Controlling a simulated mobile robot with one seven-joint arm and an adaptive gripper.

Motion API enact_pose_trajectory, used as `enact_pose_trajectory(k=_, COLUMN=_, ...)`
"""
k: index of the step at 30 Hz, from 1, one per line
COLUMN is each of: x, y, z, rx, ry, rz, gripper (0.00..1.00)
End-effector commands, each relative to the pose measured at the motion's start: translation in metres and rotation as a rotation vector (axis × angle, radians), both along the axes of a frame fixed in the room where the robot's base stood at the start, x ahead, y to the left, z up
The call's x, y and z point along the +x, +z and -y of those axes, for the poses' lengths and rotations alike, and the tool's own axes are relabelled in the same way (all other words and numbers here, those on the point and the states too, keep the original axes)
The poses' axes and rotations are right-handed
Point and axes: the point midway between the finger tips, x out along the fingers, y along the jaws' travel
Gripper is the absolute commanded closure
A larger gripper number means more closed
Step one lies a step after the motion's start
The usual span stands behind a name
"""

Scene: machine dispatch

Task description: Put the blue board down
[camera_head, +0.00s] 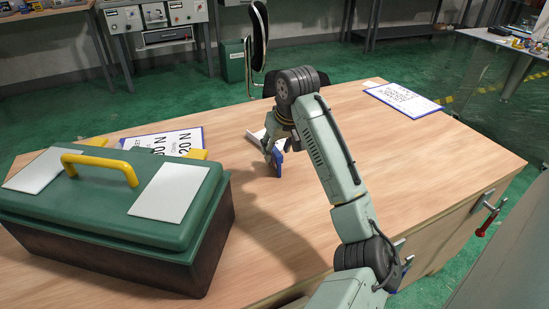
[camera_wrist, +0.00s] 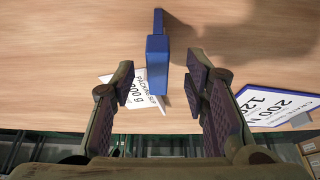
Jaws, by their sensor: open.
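A blue piece (camera_wrist: 157,62) with a narrow upper part stands between my open fingers in the wrist view; I cannot tell whether it is the blue board seen edge-on. In the head view it shows as a small blue patch (camera_head: 277,164) at the table, by my gripper (camera_head: 270,149). My gripper (camera_wrist: 161,72) has a gap on both sides of it. A white printed card (camera_wrist: 143,88) is partly hidden behind it. A blue-edged board (camera_wrist: 272,105) with large print is right of my fingers; it also shows behind the toolbox (camera_head: 172,141).
A green toolbox (camera_head: 115,205) with a yellow handle fills the table's left front. Another blue-edged printed board (camera_head: 402,99) lies flat at the far right. The wooden tabletop (camera_head: 450,150) is clear to the right of my arm. A chair (camera_head: 258,40) stands behind the table.

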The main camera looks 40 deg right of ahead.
Motion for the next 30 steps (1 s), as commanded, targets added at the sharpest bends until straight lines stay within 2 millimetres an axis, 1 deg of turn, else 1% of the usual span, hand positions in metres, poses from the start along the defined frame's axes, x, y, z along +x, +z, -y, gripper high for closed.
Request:
enact_pose_trajectory(k=6, x=0.014, y=-0.028, z=0.006, rx=0.002, ry=-0.001, rz=-0.002, gripper=0.58)
enact_pose_trajectory(k=9, x=0.018, y=-0.038, z=0.007, rx=0.001, ry=-0.001, rz=-0.001, gripper=0.58)
enact_pose_trajectory(k=12, x=0.02, y=-0.042, z=0.008, rx=0.0, ry=-0.001, rz=0.0, gripper=0.58)
enact_pose_trajectory(k=18, x=0.02, y=-0.042, z=0.007, rx=0.0, ry=0.0, rz=0.0, gripper=0.59)
enact_pose_trajectory(k=30, x=0.02, y=-0.042, z=0.007, rx=0.0, ry=0.0, rz=0.0, gripper=0.86)
